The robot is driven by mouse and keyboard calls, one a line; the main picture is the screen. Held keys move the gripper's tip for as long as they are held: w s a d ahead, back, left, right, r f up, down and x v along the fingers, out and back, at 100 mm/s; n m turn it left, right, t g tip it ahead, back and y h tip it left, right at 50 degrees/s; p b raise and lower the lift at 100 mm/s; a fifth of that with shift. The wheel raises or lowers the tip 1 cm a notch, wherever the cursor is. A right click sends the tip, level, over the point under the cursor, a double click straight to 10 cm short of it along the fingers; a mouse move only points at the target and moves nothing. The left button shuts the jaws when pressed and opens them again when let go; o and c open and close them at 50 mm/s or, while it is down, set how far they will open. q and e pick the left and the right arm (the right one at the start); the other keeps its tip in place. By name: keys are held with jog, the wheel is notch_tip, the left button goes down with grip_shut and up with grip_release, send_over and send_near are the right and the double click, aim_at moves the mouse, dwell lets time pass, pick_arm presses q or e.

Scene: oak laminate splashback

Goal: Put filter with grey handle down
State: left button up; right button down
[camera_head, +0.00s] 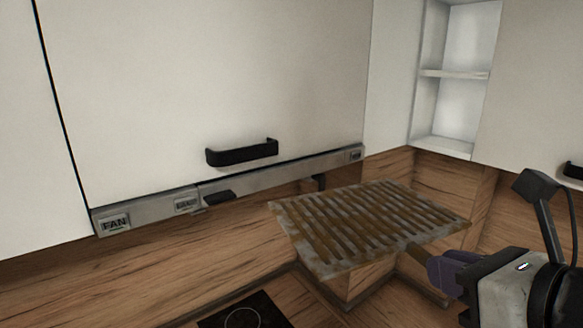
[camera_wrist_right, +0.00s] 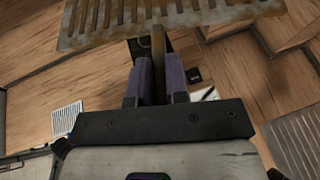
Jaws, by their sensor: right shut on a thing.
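The filter (camera_head: 370,222) is a flat slatted metal panel with brown, stained slats. In the head view it is held up in the air below the range hood's front strip, at the centre right, and slightly tilted. My right gripper (camera_head: 432,262) is at its near right edge and is shut on it. In the right wrist view the filter (camera_wrist_right: 165,17) spans the top, and my right gripper's two purple fingers (camera_wrist_right: 158,78) close around a narrow brownish part below it. The grey colour of the handle cannot be made out. My left gripper is not in view.
A hood strip (camera_head: 150,212) with a FAN label runs under a white cabinet with a black handle (camera_head: 242,152). A dark hob (camera_head: 243,314) lies at the bottom. Open white shelves (camera_head: 455,75) are at upper right. Wood splashback (camera_head: 120,285) is behind.

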notch_tip(320, 180, down, 21)
jog(key=s+d+n+g+y+p, duration=0.1)
jog(key=n+g+y+p, duration=0.3)
jog(key=p, duration=1)
jog(key=n+y, duration=0.2)
jog(key=shift+f+n+g+p, duration=0.15)
jog(key=shift+n+g+p, duration=0.15)
jog(key=shift+p, duration=0.05)
